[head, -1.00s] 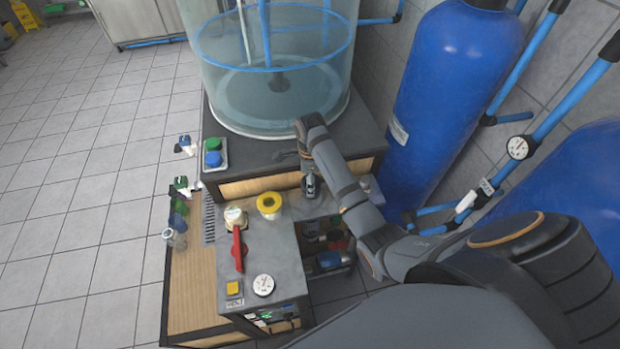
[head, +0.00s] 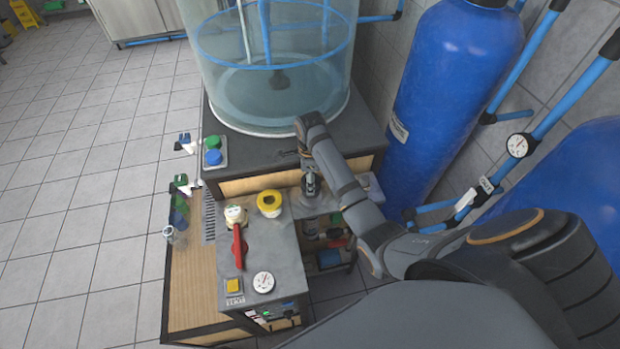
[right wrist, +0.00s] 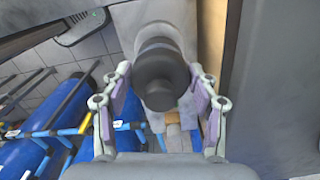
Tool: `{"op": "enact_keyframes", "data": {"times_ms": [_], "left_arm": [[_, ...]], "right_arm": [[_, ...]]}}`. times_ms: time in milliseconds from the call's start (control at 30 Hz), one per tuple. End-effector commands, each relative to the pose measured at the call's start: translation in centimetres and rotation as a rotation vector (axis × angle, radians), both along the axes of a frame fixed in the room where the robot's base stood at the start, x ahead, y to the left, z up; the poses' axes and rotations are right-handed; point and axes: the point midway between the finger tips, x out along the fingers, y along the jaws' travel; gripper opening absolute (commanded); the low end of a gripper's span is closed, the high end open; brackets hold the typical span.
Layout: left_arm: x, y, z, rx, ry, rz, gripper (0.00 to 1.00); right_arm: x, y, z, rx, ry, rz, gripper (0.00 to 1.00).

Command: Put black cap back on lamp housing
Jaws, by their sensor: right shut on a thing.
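My right gripper (head: 311,183) is over the bench, just in front of the raised dark platform in the head view. In the right wrist view, a black rounded cap (right wrist: 160,78) sits between the two fingers of my right gripper (right wrist: 160,70), which is shut on it. A pale grey surface shows around and behind the cap. I cannot pick out the lamp housing for certain, nor tell whether the cap touches it. In the head view the cap is too small and covered to make out. My left gripper is not in view.
A grey box with a red handle (head: 238,246), a yellow ring (head: 270,203) and a gauge (head: 263,282) stands left of my right gripper. A clear tank (head: 275,70) rises behind. A blue cylinder (head: 450,90) stands to the right. Open floor (head: 80,220) lies left.

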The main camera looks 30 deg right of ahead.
Motion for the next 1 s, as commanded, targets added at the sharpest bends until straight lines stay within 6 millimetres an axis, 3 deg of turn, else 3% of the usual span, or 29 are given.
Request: {"op": "enact_keyframes", "data": {"times_ms": [333,1000], "left_arm": [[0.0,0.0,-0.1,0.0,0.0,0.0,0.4],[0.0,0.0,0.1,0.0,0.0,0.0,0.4]], "right_arm": [[0.0,0.0,-1.4,0.0,0.0,0.0,0.24],[0.0,0.0,-2.0,0.0,0.001,0.0,0.24]]}}
